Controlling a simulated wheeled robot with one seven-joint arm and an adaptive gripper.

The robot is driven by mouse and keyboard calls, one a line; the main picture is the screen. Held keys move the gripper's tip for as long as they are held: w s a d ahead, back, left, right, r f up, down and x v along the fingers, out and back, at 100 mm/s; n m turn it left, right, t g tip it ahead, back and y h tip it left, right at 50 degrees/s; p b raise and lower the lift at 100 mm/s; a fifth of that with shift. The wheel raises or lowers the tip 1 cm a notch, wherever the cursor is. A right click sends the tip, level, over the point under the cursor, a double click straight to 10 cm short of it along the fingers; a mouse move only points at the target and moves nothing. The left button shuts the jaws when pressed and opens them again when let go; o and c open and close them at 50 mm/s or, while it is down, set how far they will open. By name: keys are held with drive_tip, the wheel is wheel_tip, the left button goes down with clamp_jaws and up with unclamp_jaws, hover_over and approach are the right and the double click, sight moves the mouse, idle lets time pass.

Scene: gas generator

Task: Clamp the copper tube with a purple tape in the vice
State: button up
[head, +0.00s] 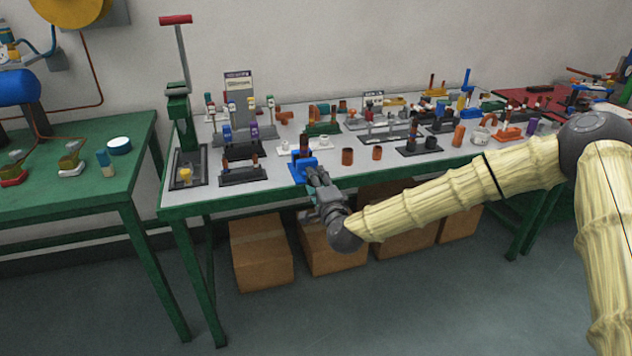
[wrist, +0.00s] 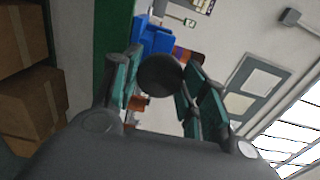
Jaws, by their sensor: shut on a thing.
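The blue vice (head: 301,170) stands at the front edge of the grey bench top. It also shows beyond my fingers in the wrist view (wrist: 154,38). A brown, copper-like piece with a purple band (wrist: 190,56) shows against the vice, partly hidden by my finger; it appears to stick up from the jaws. Whether it is firmly clamped I cannot tell. My gripper (head: 317,178) is at the front of the vice. In the wrist view its fingers are closed around a dark round knob (wrist: 159,75), apparently on the vice's front.
Brown tubes (head: 347,156) stand to the right of the vice. A black stand (head: 242,176) is to its left, and a white holder (head: 306,142) is behind. Cardboard boxes (head: 262,255) sit under the bench. The floor in front is clear.

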drive_tip(key=shift+f+m+b, duration=0.1)
drive_tip(key=shift+m+b, duration=1.3)
drive_tip(key=shift+m, duration=0.2)
idle(0.3)
drive_tip(key=shift+m+b, duration=1.05)
drive_tip(key=shift+m, duration=0.15)
drive_tip(key=o, duration=1.1)
drive_tip(key=shift+c, duration=0.2)
drive_tip(key=n+p, duration=0.2)
drive_tip(key=n, duration=0.3)
drive_tip(key=shift+n, duration=0.3)
